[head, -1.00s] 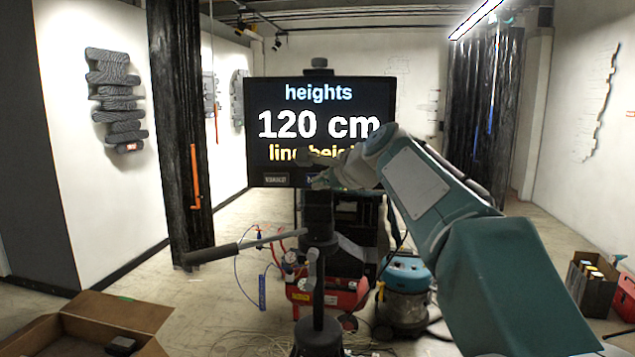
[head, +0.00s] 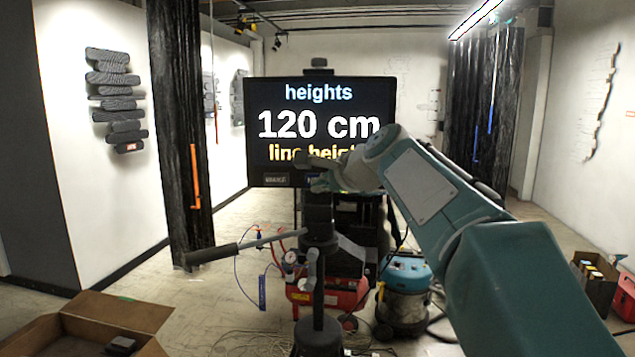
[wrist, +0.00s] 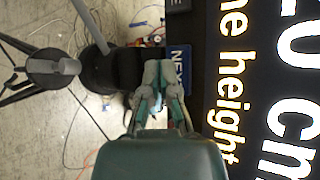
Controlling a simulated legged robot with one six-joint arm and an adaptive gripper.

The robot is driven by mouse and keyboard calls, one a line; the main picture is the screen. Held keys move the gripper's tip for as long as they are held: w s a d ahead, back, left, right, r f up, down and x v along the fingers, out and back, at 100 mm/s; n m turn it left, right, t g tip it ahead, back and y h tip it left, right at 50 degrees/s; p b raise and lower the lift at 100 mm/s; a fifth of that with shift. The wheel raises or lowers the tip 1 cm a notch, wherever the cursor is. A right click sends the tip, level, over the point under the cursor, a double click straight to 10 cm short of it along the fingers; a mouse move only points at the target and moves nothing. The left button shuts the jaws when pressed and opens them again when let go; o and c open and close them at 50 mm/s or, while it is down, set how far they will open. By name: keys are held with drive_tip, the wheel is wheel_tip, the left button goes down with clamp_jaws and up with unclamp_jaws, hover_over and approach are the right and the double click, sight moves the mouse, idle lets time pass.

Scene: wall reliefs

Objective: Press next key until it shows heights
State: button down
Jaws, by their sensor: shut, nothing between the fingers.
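The black screen (head: 318,95) stands ahead and reads "heights", "120 cm" and a partly covered yellow line that starts "line heig". The NEXT key (wrist: 181,70) is a dark blue label at the screen's lower edge, seen sideways in the wrist view. My gripper (wrist: 158,70) is shut and empty, with its fingertips beside the NEXT key. I cannot tell from the wrist view whether they touch it. In the head view my gripper (head: 318,184) is in front of the screen's lower edge and covers most of the key. Another key (head: 276,180) shows left of it.
A black stand with a handle (head: 230,252) is in front of the screen. A red compressor (head: 330,290) and a teal vacuum (head: 404,290) are on the floor below. A cardboard box (head: 90,320) is at front left. Cables lie on the floor.

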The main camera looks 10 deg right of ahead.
drive_tip(key=shift+s, duration=0.1)
drive_tip(key=s, duration=0.2)
drive_tip(key=s+a, duration=0.1)
drive_tip(key=s, duration=0.1)
drive_tip(key=shift+s+a, duration=0.1)
drive_tip(key=shift+s, duration=0.3)
idle(0.6)
drive_tip(key=s+d+f+n+g+h, duration=0.2)
drive_tip(key=s+f+n, duration=0.6)
drive_tip(key=s+f, duration=0.6)
drive_tip(key=s+d+f+n+g+h, duration=0.1)
drive_tip(key=s+f+n+g+h, duration=0.2)
drive_tip(key=s+f+n, duration=0.5)
drive_tip(key=s+f+g, duration=0.1)
drive_tip(key=s+f, duration=0.4)
drive_tip(key=s, duration=0.2)
drive_tip(key=shift+s+d+f+n+h, duration=0.25)
drive_tip(key=shift+d+f+n+h, duration=0.05)
drive_tip(key=shift+d+f, duration=0.05)
drive_tip(key=shift+d, duration=0.1)
